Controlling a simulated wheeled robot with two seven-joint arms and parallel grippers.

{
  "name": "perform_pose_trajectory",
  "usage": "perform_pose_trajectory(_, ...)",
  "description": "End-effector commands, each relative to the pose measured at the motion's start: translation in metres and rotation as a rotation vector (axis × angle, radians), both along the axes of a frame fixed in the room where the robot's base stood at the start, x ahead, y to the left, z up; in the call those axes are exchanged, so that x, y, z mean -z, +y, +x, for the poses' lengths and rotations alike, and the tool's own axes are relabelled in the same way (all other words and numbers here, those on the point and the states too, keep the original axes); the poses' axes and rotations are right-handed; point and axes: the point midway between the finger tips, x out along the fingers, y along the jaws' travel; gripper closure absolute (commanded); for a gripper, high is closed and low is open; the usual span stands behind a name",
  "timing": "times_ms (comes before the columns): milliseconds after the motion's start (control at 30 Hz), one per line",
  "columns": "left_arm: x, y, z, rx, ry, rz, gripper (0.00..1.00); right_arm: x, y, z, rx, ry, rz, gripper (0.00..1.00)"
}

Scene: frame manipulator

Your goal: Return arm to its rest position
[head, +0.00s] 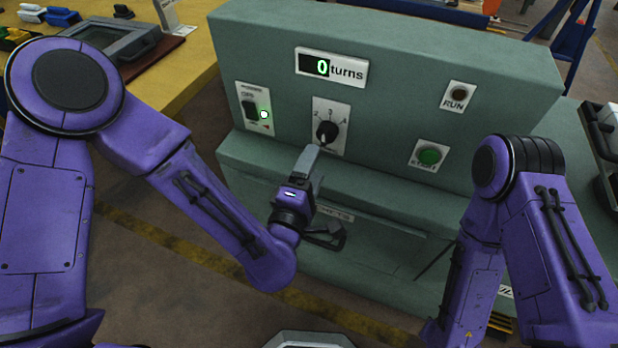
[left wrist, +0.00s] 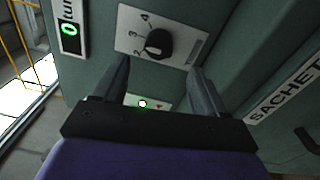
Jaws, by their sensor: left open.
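My left gripper (head: 318,165) is in front of the green machine, just below the black selector knob (head: 327,132). In the left wrist view its two fingers (left wrist: 158,82) stand apart with nothing between them. The knob (left wrist: 158,42) shows there beyond the fingertips, apart from them, on a white plate with numbers. My left arm (head: 215,205) reaches in from the left, bent at the elbow. My right arm (head: 545,225) is bent at the right side of the head view. Its gripper is outside the picture.
The green machine (head: 420,65) fills the middle. It carries a display (head: 331,67) reading 0 turns, a lit power switch (head: 253,108), a RUN lamp (head: 458,94) and a green button (head: 429,155). A yellow table (head: 190,70) stands at the left. Floor shows below the machine.

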Motion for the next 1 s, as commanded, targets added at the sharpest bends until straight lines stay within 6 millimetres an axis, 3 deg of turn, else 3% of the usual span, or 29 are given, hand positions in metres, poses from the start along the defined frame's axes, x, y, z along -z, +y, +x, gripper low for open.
perform_pose_trajectory(200,0.002,0.008,-0.028,0.000,0.001,0.001,0.28,0.007,0.000,0.000,0.000,0.000,0.000,0.57)
perform_pose_trajectory(800,0.004,0.003,-0.031,0.029,-0.002,0.062,0.28,0.007,0.000,0.000,0.000,0.000,0.000,0.57)
perform_pose_trajectory(867,0.016,-0.002,-0.033,0.067,0.016,0.179,0.28,0.007,0.000,0.000,0.000,0.000,0.000,0.57)
perform_pose_trajectory(900,0.035,0.005,-0.031,0.085,0.052,0.315,0.28,0.006,0.000,0.000,0.000,0.000,0.000,0.57)
perform_pose_trajectory(967,0.075,0.030,-0.035,0.113,0.163,0.549,0.28,-0.005,0.000,0.000,0.000,0.000,0.000,0.57)
perform_pose_trajectory(1000,0.103,0.052,-0.042,0.134,0.256,0.686,0.28,-0.013,0.000,0.000,0.000,0.000,0.000,0.57)
